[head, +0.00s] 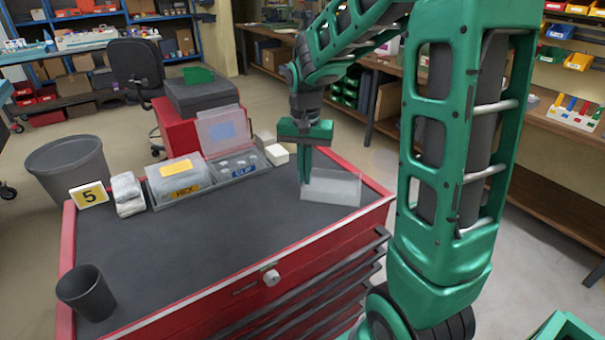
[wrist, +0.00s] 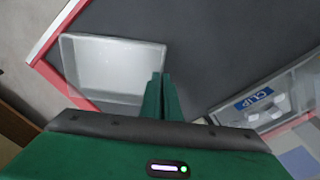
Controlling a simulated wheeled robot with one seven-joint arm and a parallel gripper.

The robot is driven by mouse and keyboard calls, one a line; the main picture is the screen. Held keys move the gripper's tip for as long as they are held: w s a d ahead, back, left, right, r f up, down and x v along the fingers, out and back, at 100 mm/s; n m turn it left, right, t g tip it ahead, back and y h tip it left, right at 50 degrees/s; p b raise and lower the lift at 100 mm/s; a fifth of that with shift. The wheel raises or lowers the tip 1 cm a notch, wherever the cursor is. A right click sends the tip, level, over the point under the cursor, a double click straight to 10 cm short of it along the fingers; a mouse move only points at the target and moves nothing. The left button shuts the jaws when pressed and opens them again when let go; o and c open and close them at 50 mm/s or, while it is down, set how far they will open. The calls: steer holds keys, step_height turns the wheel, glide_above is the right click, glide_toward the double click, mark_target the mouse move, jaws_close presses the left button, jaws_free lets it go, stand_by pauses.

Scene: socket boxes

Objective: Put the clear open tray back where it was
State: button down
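The clear open tray (head: 335,189) is at the right back corner of the dark top of the red cabinet. It is empty and upright, and in the wrist view it (wrist: 112,68) shows at the upper left, near the red edge. My gripper (head: 305,182) points down at the tray's left side in the head view. In the wrist view its fingers (wrist: 161,76) are close together at the tray's near wall and appear shut on it. I cannot tell whether the tray rests on the top or is just above it.
The HEX box (head: 180,181) and the open-lidded CLIP box (head: 243,170) stand along the back edge. The middle of the cabinet top (head: 210,240) is clear.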

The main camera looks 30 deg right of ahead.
steer(key=shift+f, duration=0.15)
steer(key=c, duration=2)
jaws_free()
step_height(320, 180, up, 12)
steer(key=s+d+f, duration=0.1)
steer(key=s+f, duration=0.2)
steer(key=s, duration=0.5)
steer(key=s+d+f+n, duration=0.1)
steer(key=s+d+f, duration=0.1)
steer(key=s, duration=0.7)
steer(key=s+d+f+n, duration=0.1)
steer(key=s+f, duration=0.2)
steer(key=s, duration=0.6)
steer(key=shift+s+d+f, duration=0.1)
steer(key=shift+d+f, duration=0.1)
steer(key=shift+f, duration=0.2)
